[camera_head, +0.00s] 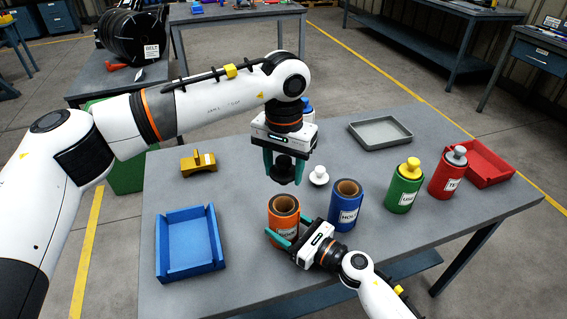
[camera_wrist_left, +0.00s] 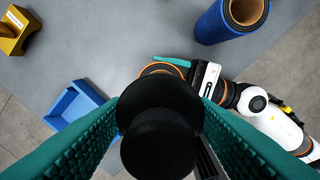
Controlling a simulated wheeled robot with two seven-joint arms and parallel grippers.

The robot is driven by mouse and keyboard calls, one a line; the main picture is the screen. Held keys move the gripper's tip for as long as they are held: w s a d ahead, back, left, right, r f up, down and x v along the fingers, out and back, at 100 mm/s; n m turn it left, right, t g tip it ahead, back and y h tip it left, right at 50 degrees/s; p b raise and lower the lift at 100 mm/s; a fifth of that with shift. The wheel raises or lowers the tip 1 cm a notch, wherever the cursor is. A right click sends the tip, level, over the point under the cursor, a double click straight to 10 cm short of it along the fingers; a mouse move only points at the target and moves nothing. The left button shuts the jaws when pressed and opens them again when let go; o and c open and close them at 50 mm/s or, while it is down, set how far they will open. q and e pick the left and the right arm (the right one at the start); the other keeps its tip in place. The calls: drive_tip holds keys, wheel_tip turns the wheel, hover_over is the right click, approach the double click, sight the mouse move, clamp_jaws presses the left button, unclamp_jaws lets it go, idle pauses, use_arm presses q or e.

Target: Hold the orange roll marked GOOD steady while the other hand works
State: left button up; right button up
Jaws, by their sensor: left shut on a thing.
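The orange roll (camera_head: 284,209) stands upright near the table's front edge, its dark hollow top open and its label partly covered. My right gripper (camera_head: 287,231) reaches in from the lower right, with its teal fingers on either side of the roll, seemingly against it. In the left wrist view the roll (camera_wrist_left: 160,69) is mostly hidden. My left gripper (camera_head: 283,172) is shut on a black round-ended plug (camera_head: 284,168), above and behind the roll and apart from it. The plug (camera_wrist_left: 160,130) fills the space between the fingers in the left wrist view.
A blue HOLD roll (camera_head: 345,208) stands right of the orange one. Green (camera_head: 404,190) and red (camera_head: 447,175) capped rolls stand farther right. A white knob (camera_head: 319,176), blue tray (camera_head: 188,242), grey tray (camera_head: 380,132), red tray (camera_head: 484,163) and yellow block (camera_head: 198,164) surround them.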

use_arm(q)
hover_over(283, 198)
drive_tip(key=s, duration=0.2)
wheel_tip(283, 198, down, 6)
drive_tip(key=shift+s+d+f, duration=0.1)
drive_tip(key=shift+f, duration=1)
idle(1.7)
drive_tip(key=shift+s+f, duration=0.1)
drive_tip(key=shift+f, duration=0.2)
